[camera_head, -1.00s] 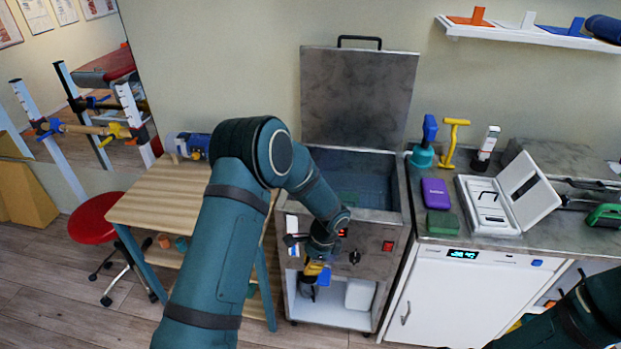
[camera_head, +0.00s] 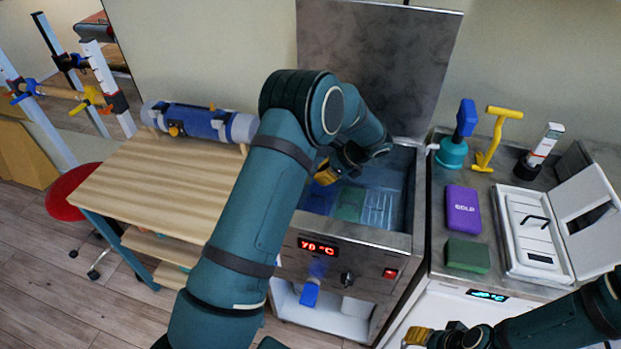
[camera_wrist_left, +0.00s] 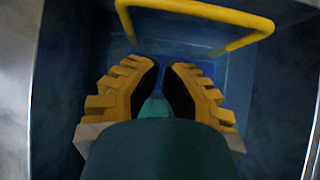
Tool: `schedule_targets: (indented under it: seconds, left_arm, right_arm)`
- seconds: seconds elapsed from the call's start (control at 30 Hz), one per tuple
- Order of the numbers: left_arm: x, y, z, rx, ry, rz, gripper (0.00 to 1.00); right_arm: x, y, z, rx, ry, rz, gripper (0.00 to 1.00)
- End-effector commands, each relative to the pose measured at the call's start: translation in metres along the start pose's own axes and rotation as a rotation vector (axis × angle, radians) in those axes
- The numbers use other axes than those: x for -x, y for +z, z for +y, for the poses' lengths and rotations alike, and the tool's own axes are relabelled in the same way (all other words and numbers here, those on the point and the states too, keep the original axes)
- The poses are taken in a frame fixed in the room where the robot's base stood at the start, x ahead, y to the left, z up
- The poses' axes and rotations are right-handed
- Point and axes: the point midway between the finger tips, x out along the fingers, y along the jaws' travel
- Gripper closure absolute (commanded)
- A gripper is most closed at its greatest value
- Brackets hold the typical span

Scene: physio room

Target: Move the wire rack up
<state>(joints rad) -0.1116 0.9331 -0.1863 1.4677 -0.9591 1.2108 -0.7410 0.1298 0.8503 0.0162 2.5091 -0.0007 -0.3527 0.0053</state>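The wire rack (camera_head: 380,208) shows as pale thin bars low inside the open metal tank (camera_head: 420,215); the arm hides part of it. My left gripper (camera_head: 324,174) is over the tank's left side, yellow fingers pointing down. In the left wrist view its fingers (camera_wrist_left: 161,78) stand apart with nothing between them. A yellow handle-like bar (camera_wrist_left: 205,10) crosses the top of that view, apart from the fingers; whether it belongs to the rack is unclear. My right gripper (camera_head: 418,337) is low at the front right, and its opening is unclear.
The tank's lid (camera_head: 375,65) stands upright behind it. A wooden table (camera_head: 170,185) is at left. The right counter holds a purple box (camera_head: 462,210), a green block (camera_head: 467,255), a white open case (camera_head: 535,235) and several tools.

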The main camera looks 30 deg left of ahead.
Motion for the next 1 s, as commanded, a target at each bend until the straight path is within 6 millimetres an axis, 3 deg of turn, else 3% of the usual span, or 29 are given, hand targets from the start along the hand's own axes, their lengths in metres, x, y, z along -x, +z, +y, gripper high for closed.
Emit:
schedule_targets:
  seconds: [0.1, 0.37, 0.8, 1.0]
  left_arm:
    - [-0.010, -0.009, 0.000, 0.001, -0.001, 0.001, 1.00]
    - [-0.030, -0.009, 0.000, 0.000, 0.001, 0.000, 1.00]
    - [-0.115, -0.010, 0.001, 0.001, 0.003, 0.000, 1.00]
    - [-0.092, 0.014, -0.001, 0.003, -0.003, 0.003, 1.00]
  right_arm:
    - [-0.013, 0.004, 0.005, 0.003, 0.000, -0.007, 0.53]
    - [-0.017, 0.004, 0.006, 0.004, 0.000, -0.008, 0.53]
    - [-0.030, 0.002, 0.011, 0.005, 0.000, -0.001, 0.53]
    - [-0.030, 0.002, 0.011, 0.005, 0.000, 0.000, 0.53]
